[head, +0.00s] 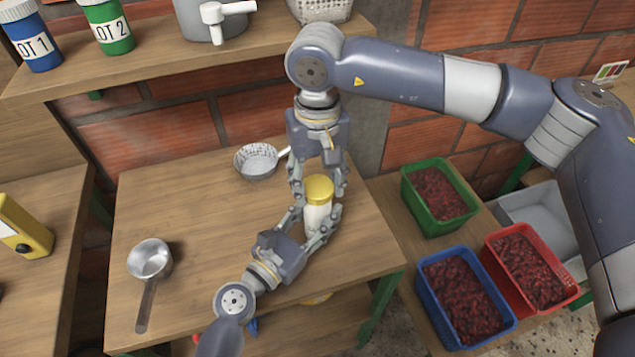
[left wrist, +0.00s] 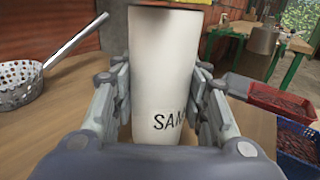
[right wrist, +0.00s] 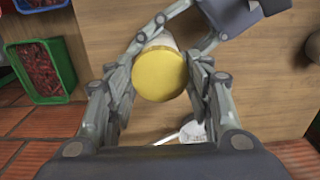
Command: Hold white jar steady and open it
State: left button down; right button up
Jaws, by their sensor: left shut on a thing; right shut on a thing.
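The white jar (head: 317,217) stands upright on the wooden table, with a yellow lid (head: 319,189) on top. My left gripper (head: 318,226) is shut on the jar's white body from the front left. In the left wrist view the jar body (left wrist: 160,80) fills the space between the fingers, with part of a printed label showing. My right gripper (head: 319,187) comes down from above and is shut on the yellow lid. In the right wrist view the lid (right wrist: 160,75) sits between the fingertips. The lid hides most of the jar there.
A perforated ladle (head: 257,161) lies behind the jar and a metal saucepan (head: 149,260) lies at the table's left. A shelf with labelled jars (head: 35,45) is above.

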aim_at(317, 187)
jog(key=shift+r, duration=0.3)
jog(key=shift+r, duration=2.05)
pick_arm(q)
jog(key=c, duration=0.8)
grip_release()
jog(key=shift+c, duration=0.2)
jog(key=shift+s+a, duration=0.1)
